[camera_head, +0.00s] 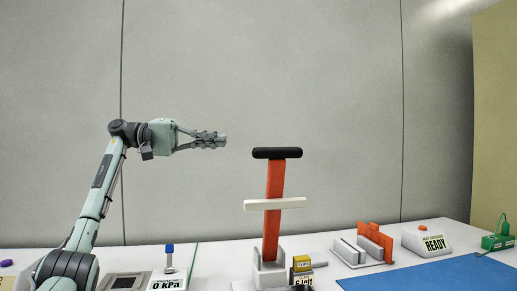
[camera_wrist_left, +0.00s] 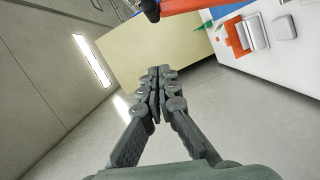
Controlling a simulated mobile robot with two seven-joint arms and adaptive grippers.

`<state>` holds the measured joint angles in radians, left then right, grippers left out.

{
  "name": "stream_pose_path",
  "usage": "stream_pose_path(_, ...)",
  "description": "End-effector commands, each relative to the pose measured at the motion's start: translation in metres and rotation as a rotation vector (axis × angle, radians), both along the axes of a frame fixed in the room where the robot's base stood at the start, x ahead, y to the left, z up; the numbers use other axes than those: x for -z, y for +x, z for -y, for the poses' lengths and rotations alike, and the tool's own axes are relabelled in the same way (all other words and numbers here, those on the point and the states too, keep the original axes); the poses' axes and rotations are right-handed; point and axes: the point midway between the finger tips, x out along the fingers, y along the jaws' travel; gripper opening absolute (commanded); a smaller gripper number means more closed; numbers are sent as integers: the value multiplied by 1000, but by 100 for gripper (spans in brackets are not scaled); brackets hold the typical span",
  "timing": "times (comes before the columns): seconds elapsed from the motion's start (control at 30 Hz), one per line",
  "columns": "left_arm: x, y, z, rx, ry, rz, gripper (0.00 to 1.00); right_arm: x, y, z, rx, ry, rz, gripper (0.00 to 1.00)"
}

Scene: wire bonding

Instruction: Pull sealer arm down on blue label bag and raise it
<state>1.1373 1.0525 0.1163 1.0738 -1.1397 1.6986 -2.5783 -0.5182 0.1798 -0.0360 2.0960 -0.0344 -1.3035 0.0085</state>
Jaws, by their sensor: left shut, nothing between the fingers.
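The sealer arm (camera_head: 273,185) is a red upright bar with a black handle (camera_head: 277,153) across its top and a white crossbar (camera_head: 275,204) partway down. It stands raised on a pale base (camera_head: 268,273), tilted slightly. My left gripper (camera_head: 222,140) is shut and empty, left of the black handle and slightly higher in the picture, with a visible gap. In the left wrist view its fingers (camera_wrist_left: 158,72) are together, and the black handle (camera_wrist_left: 150,10) and part of the red arm (camera_wrist_left: 192,5) show at the top edge. I cannot make out a blue label bag. My right gripper is out of view.
A yellow block (camera_head: 301,263) sits by the sealer base. An orange and white rack (camera_head: 375,240), a READY box (camera_head: 426,241) and a green box (camera_head: 497,242) stand right. A blue mat (camera_head: 450,276) lies in front. A blue-topped post (camera_head: 169,256) and a 0 kPa display (camera_head: 168,284) stand left.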

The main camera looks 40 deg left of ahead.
Motion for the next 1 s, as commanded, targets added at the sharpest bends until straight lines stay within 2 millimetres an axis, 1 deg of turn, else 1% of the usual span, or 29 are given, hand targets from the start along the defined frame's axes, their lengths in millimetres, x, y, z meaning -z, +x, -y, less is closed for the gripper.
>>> stream_pose_path(0.17, 2, 12, 17, 4, 1, -2, 0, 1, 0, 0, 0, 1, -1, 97)
stream_pose_path(0.37, 3, 36, 51, 6, 0, -1, 0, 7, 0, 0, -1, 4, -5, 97)
stream_pose_path(0.57, 6, 60, 85, 4, -1, 0, 0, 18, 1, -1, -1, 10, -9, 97)
stream_pose_path(0.6, 11, 53, 88, 3, 2, 0, 0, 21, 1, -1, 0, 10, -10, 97)
stream_pose_path(0.7, 15, 44, 97, 1, 3, -1, 0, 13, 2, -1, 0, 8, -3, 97)
stream_pose_path(0.83, 16, 37, 106, 1, 2, 0, 0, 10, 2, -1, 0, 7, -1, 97)
stream_pose_path(1.0, 17, 33, 109, 0, -1, -1, 0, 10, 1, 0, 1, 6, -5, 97)
